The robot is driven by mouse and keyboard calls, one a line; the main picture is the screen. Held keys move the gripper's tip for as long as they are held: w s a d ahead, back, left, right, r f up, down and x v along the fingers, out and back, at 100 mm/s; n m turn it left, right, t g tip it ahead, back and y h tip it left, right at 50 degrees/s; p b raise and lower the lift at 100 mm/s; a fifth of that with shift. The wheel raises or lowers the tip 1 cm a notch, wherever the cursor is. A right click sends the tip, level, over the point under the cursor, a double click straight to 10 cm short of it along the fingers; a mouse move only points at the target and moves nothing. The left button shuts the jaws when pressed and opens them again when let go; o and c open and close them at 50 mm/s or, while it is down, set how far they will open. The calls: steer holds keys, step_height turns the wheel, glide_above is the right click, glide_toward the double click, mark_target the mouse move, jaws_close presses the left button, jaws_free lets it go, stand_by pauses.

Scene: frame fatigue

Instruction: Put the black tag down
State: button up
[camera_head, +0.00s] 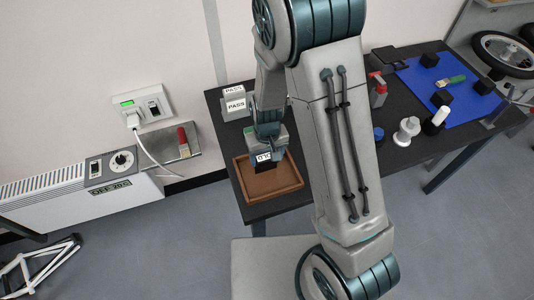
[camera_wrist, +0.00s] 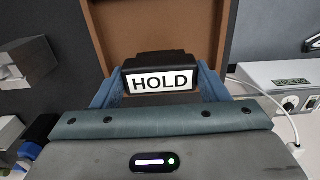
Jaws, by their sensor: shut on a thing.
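The black tag (camera_wrist: 158,64) has a white label reading HOLD and faces the camera in the wrist view. My gripper (camera_wrist: 160,88) is shut on it, with a blue finger at each side. In the head view my gripper (camera_head: 266,150) points down with the tag (camera_head: 264,157) over the back part of a brown tray (camera_head: 274,189). The tray (camera_wrist: 99,30) also shows behind the tag in the wrist view. I cannot tell whether the tag touches the tray's floor.
Grey blocks labelled PASS (camera_head: 235,104) stand on the dark table behind the tray. A blue mat (camera_head: 449,88) with black blocks and a green-handled brush lies at the right. White and red-topped items stand mid-table. A wall shelf (camera_head: 176,148) is left of the table.

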steer(key=shift+f, duration=0.2)
steer(key=o, duration=1.1)
steer(key=shift+r, duration=0.1)
step_height(320, 180, up, 11)
steer(key=b, duration=0.1)
steer(key=s+d+r+m+t, duration=0.1)
steer(key=s+d+r, duration=0.3)
steer(key=r, duration=0.1)
steer(key=s+d+r+m+t, duration=0.1)
steer(key=s+d+r, duration=0.3)
steer(key=r, duration=0.1)
steer(key=s+d+r+m+t, duration=0.1)
steer(key=s+d+r+t, duration=0.1)
steer(key=s+d+r, duration=0.2)
steer(key=shift+s+r, duration=0.45)
steer(key=shift+r, duration=0.1)
